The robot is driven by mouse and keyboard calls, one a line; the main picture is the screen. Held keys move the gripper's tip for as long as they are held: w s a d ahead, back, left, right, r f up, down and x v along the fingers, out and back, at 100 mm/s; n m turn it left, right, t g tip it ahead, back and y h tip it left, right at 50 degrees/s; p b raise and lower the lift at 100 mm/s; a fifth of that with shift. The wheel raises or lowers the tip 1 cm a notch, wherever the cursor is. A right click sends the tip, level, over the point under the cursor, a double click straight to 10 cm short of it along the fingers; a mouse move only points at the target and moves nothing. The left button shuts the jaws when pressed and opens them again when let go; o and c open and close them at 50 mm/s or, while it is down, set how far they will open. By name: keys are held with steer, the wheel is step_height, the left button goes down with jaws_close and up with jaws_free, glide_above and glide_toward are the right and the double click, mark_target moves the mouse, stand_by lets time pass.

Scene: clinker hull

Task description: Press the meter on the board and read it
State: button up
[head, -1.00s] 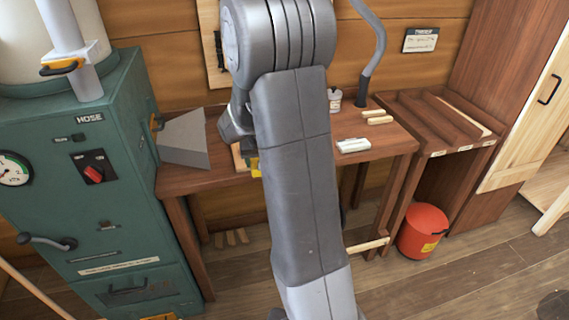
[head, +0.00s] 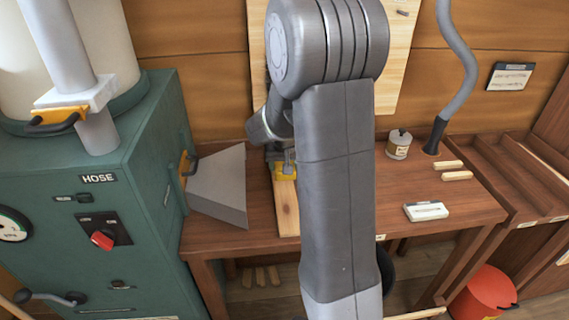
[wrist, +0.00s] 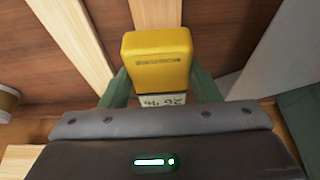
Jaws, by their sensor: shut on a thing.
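The yellow meter (wrist: 157,60) is between the green fingers of my gripper (wrist: 158,98) in the wrist view. My gripper is shut on it. A strip of its display shows with dark digits, partly hidden by my gripper body; I cannot read it surely. In the head view the meter (head: 285,172) is over a pale narrow board (head: 286,210) on the bench, with my gripper (head: 282,158) partly hidden behind my arm. The pale board also shows in the wrist view (wrist: 155,12), beyond the meter. I cannot tell whether the meter touches it.
A green hose cabinet (head: 150,130) stands at left. A red bucket (head: 483,295) is on the floor at right.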

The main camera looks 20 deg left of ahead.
mark_target(284, 188)
steer(key=shift+s+d+f+b, duration=0.1)
steer(key=shift+f+b, duration=0.4)
steer(key=shift+f, duration=0.25)
steer(key=shift+f+b, duration=1.4)
steer(key=shift+f, duration=0.9)
steer(key=shift+f+b, duration=0.35)
steer(key=shift+f, duration=0.1)
steer(key=shift+s+f, duration=0.1)
steer(key=shift+f, duration=0.05)
stand_by(0.6)
steer(key=shift+r+p, duration=2.45)
steer(key=shift+r, duration=1.75)
